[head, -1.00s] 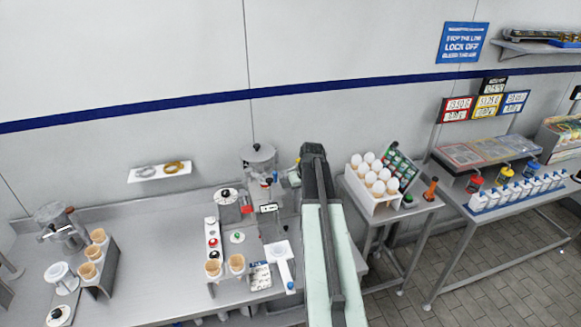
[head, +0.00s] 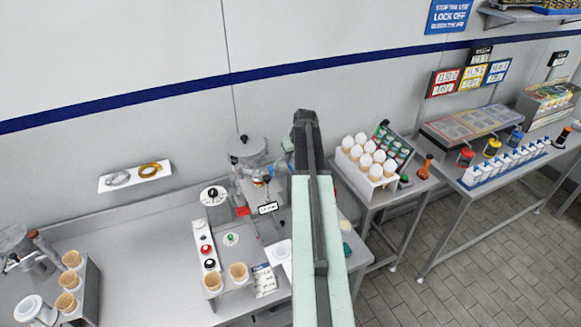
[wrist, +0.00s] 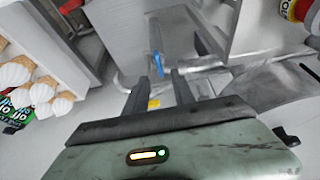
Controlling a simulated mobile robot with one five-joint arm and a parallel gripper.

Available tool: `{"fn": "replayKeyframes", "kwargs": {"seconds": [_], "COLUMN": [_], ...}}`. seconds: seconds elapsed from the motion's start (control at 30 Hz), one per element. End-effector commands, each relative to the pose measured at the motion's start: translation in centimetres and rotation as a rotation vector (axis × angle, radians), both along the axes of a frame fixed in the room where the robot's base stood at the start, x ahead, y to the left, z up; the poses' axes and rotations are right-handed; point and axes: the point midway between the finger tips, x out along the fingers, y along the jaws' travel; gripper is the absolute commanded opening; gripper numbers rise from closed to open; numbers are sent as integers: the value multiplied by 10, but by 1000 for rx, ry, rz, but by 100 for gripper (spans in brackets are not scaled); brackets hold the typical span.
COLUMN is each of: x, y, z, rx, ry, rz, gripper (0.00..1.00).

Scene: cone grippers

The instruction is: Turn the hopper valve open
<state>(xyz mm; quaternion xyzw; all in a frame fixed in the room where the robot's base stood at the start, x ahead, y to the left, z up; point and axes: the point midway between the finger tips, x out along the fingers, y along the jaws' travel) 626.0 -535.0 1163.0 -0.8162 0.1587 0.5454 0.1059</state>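In the wrist view a small blue lever (wrist: 158,64), which looks like the valve handle, hangs below a grey metal housing (wrist: 180,25) that may be the hopper. My gripper (wrist: 159,80) is open, its two dark fingers apart. The blue lever shows just beyond the fingertips, roughly between them; I see no contact. In the head view a grey hopper-like vessel (head: 247,149) stands at the back of the bench, left of my arm. My arm hides my gripper there, and I cannot pick out the valve in that view.
A rack of white-topped cones (head: 370,160) stands right of my arm, and cones also show at the wrist view's left edge. A red and yellow knob (wrist: 300,10) is at the wrist view's upper right.

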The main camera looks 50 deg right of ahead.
Motion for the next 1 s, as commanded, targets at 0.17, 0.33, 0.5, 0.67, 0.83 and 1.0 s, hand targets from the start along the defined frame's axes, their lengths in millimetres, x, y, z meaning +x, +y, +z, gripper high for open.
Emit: {"fn": "replayKeyframes", "kwargs": {"seconds": [0.17,0.33,0.5,0.67,0.83,1.0], "x": [12,20,21,21,20,20], "y": [-6,-9,-9,-9,-9,-10], "z": [-40,-58,-56,-55,-55,-55], "rx": [0,0,0,-1,0,0], "ry": [0,0,0,0,0,0], "rz": [0,0,0,-1,-1,5], "gripper": [31,31,31,14,0,0]}}
